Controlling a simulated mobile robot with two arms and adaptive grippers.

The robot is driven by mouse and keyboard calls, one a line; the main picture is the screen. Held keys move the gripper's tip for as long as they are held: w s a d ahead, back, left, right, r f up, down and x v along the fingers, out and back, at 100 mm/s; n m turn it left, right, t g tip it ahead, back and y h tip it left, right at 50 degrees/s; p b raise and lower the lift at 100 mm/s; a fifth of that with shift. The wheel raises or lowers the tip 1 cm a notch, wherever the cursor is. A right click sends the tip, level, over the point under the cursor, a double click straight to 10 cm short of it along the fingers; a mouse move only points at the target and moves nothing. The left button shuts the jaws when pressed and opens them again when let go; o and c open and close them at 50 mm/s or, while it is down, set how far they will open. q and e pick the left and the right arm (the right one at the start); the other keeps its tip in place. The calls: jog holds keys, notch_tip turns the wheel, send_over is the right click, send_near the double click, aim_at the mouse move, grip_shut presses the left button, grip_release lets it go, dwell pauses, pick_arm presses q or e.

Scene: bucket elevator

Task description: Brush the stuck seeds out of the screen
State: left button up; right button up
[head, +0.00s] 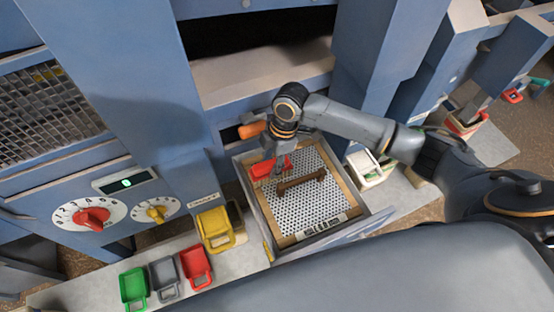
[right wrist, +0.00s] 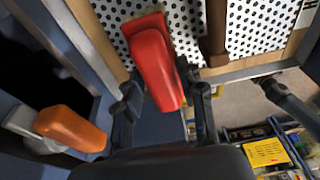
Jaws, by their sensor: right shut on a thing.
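The screen (head: 318,205) is a white plate with dark round holes in a wooden frame, inside a grey drawer-like tray. It also shows at the top of the right wrist view (right wrist: 262,22). My right gripper (head: 277,162) is over the screen's far left part, shut on a red block-like tool (right wrist: 156,68), which looks like the brush. A brown bar (head: 302,181) lies across the middle of the screen. I cannot make out stuck seeds among the holes. My left gripper is not in view.
An orange handle (head: 252,130) sticks out beside the screen's far left corner. Yellow (head: 215,228), red (head: 196,266), grey and green scoops stand on the ledge at left. A white bin (head: 370,168) stands right of the screen. Blue machine walls rise behind.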

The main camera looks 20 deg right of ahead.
jog(key=shift+s+a, duration=0.15)
jog(key=shift+a, duration=0.9)
jog(key=shift+c, duration=0.4)
jog(key=v, duration=0.2)
jog(key=a+v, duration=0.1)
jog(key=v, duration=0.1)
jog(key=shift+r, duration=0.2)
jog(key=shift+v, duration=0.85)
jog(key=shift+v, duration=1.5)
jog(key=shift+a, duration=0.2)
